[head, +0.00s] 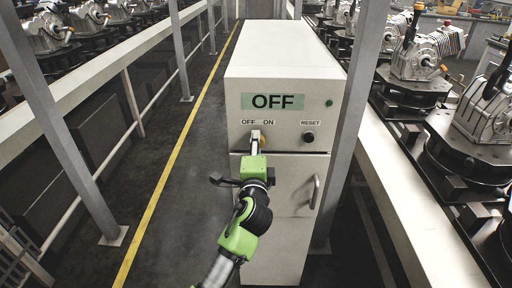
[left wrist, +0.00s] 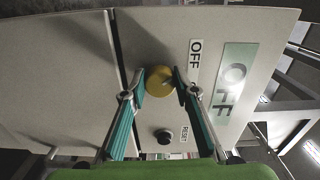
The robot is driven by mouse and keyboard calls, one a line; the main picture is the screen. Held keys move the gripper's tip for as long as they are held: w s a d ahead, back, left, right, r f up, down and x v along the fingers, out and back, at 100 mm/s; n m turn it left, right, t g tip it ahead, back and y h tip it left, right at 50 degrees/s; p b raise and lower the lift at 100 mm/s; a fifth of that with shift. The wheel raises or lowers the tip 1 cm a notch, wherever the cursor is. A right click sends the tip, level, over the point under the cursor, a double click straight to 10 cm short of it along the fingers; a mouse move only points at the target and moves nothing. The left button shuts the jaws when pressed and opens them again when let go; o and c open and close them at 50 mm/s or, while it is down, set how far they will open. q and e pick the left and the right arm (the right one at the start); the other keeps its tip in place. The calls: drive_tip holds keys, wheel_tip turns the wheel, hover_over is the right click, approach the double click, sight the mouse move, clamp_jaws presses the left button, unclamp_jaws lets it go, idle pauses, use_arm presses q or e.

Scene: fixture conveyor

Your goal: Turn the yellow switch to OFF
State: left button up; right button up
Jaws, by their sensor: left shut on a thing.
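The yellow switch (left wrist: 159,81) sits on the front panel of a white cabinet (head: 285,92), below the small OFF and ON labels. My left gripper (head: 256,135) is at the switch, and in the left wrist view its two teal fingers (left wrist: 160,84) are shut on it from both sides. In the head view the gripper hides most of the switch. The display (head: 272,101) above reads OFF. The switch's exact angle is hard to tell. My right gripper is in neither view.
A door handle (head: 315,191) is below. Grey posts (head: 352,110) stand close to the cabinet. Conveyors with machine parts (head: 425,55) run along both sides. The left floor is clear.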

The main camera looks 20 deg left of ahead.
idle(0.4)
use_arm(q)
drive_tip(key=o, duration=1.1)
drive_tip(key=v, duration=1.2)
